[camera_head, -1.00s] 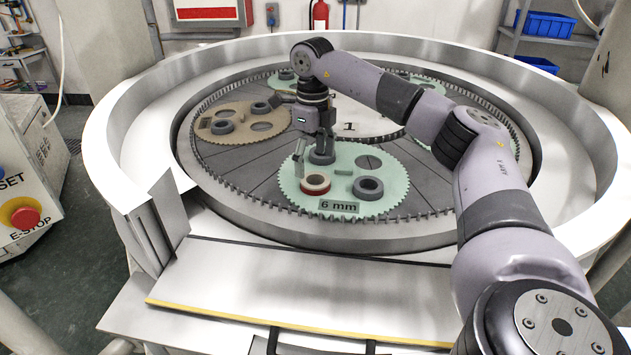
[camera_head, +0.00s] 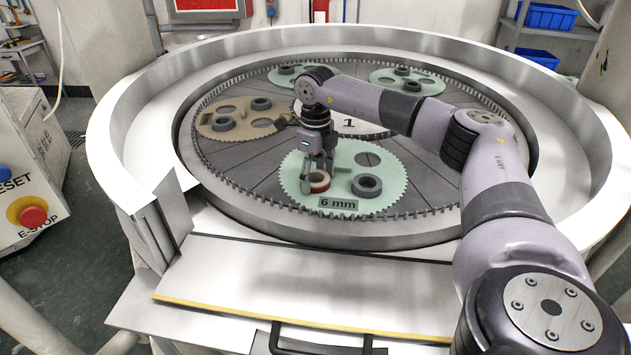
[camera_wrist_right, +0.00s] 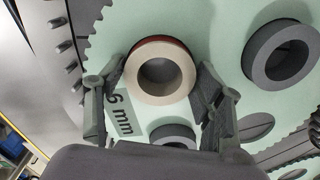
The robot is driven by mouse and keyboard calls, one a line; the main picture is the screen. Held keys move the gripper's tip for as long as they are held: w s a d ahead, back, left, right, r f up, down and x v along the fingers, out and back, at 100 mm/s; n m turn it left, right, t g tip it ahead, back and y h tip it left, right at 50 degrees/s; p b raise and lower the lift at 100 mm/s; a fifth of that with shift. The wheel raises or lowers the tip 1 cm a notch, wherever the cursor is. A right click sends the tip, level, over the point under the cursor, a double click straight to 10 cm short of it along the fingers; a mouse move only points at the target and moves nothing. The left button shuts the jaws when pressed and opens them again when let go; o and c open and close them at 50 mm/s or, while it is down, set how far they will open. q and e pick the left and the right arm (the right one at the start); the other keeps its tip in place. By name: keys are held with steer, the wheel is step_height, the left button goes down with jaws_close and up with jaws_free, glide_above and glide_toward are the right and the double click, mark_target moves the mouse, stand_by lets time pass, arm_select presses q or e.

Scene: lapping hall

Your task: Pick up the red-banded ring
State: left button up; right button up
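The red-banded ring (camera_head: 319,187), pale cream on top with a red side, lies on the front green toothed carrier marked 6 mm (camera_head: 395,200). My right gripper (camera_head: 317,174) is down over it, one finger on each side. In the right wrist view the ring (camera_wrist_right: 137,87) sits between the two spread fingers (camera_wrist_right: 163,78). They look open and very close to its sides; whether they touch it is unclear. In the head view the fingers partly hide the ring. My left gripper is not in view.
A plain grey ring (camera_head: 367,186) lies just right of the red-banded one; another grey ring (camera_wrist_right: 173,135) shows close by in the wrist view. A brown carrier (camera_head: 240,131) with grey rings lies at the left. A raised metal rim (camera_head: 120,130) surrounds the plate.

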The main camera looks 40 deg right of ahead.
steer(key=c, duration=0.9)
